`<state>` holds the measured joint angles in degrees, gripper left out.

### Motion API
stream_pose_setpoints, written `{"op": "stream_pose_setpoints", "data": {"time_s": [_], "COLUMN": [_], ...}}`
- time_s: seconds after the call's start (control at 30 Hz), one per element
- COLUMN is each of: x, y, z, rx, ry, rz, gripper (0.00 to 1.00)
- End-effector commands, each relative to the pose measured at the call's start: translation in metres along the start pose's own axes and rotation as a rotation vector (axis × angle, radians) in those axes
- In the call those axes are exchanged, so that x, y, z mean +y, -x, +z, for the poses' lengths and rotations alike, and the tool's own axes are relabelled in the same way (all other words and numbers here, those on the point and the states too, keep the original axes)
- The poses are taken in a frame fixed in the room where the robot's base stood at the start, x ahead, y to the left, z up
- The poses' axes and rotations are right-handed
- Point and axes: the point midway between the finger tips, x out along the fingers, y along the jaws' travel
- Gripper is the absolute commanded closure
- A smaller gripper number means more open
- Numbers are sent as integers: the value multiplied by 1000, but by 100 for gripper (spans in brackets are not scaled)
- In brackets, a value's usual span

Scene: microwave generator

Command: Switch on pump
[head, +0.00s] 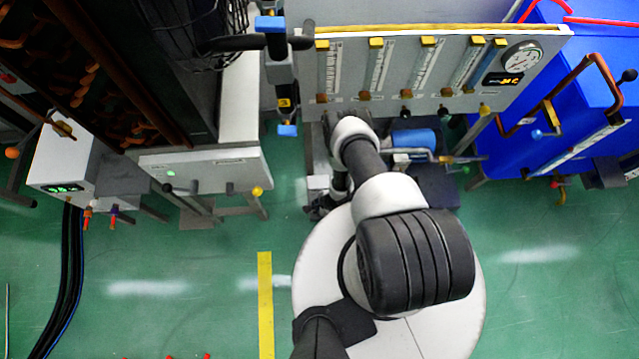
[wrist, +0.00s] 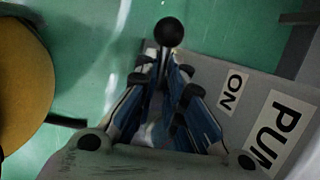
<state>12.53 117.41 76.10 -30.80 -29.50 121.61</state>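A black ball knob (wrist: 169,32) on a thin dark stem shows in the wrist view, beside a grey panel. The panel carries an "ON" label (wrist: 232,91) and a partly cut-off label starting "PU" (wrist: 283,128). My gripper (wrist: 164,75) points at the knob. Its blue-padded fingers stand apart on either side of the stem, with the knob beyond the fingertips. I cannot tell whether a finger touches the stem. In the head view, my arm reaches in below the gauge panel (head: 440,72), and my gripper is small and mostly hidden there.
A blue cylinder (head: 415,138) with pipes lies right of my arm. A large blue cabinet (head: 560,110) with copper pipes is farther right. A grey box with a green light (head: 205,172) stands left.

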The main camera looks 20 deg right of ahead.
Motion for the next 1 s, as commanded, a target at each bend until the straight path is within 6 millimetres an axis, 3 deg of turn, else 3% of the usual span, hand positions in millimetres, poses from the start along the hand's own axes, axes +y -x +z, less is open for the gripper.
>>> {"op": "stream_pose_setpoints", "data": {"time_s": [0.1,0.53,0.67,1.0], "x": [-1,0,-1,-1], "y": [0,7,25,91], "z": [1,-1,-1,0], "rx": [0,4,4,3], "ry": [3,-3,-2,-2], "rz": [-2,2,2,1], "gripper": [83,83,83,83]}}
